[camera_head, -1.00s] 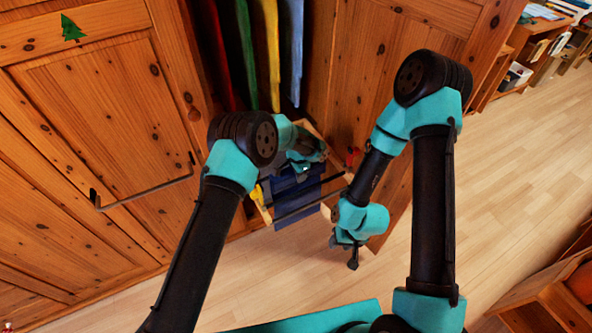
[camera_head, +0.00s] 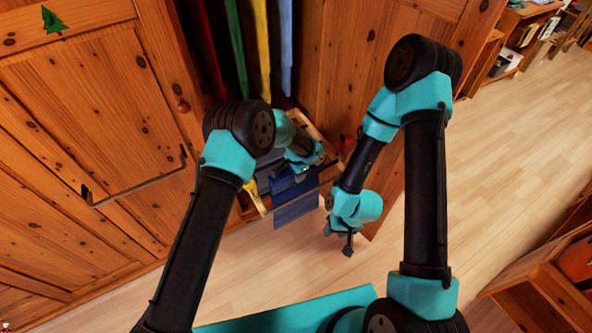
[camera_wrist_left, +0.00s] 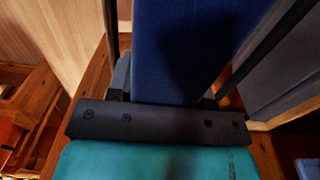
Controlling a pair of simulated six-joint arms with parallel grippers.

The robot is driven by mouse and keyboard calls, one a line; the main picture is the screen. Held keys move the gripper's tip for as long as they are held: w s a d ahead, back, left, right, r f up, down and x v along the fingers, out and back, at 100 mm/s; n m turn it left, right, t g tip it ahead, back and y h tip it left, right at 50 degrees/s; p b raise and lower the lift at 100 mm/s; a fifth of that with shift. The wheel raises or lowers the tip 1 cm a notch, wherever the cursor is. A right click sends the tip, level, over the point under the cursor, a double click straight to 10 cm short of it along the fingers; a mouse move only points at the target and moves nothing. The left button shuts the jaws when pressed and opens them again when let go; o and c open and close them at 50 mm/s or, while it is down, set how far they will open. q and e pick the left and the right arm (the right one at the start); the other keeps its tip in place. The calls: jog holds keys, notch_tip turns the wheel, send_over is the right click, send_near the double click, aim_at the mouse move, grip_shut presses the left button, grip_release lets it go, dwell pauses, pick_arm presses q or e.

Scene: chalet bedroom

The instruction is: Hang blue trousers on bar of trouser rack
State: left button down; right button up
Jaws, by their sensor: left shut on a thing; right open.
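The blue trousers (camera_head: 296,209) hang at the trouser rack, below my left gripper (camera_head: 304,173). My left gripper is shut on them. In the left wrist view the blue cloth (camera_wrist_left: 185,50) fills the middle, running away from the jaws. The trouser rack (camera_head: 262,203) is a light wooden frame at the wardrobe opening. Its dark bar (camera_head: 325,185) crosses in front of the cloth; whether the cloth lies over the bar cannot be told. My right gripper (camera_head: 347,243) is open and empty, to the right of the rack, above the floor.
Green, yellow and blue garments (camera_head: 262,60) hang in the wardrobe behind the rack. A wooden door (camera_head: 100,110) with a long handle is on the left. A wooden shelf (camera_head: 550,290) is at lower right. The floor (camera_head: 480,190) on the right is clear.

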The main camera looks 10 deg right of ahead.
pick_arm(q)
jog(key=shift+f, duration=2.95)
jog(key=shift+c, duration=2.3)
grip_release()
notch_tip(320, 180, up, 17)
jog(key=shift+r, duration=0.2)
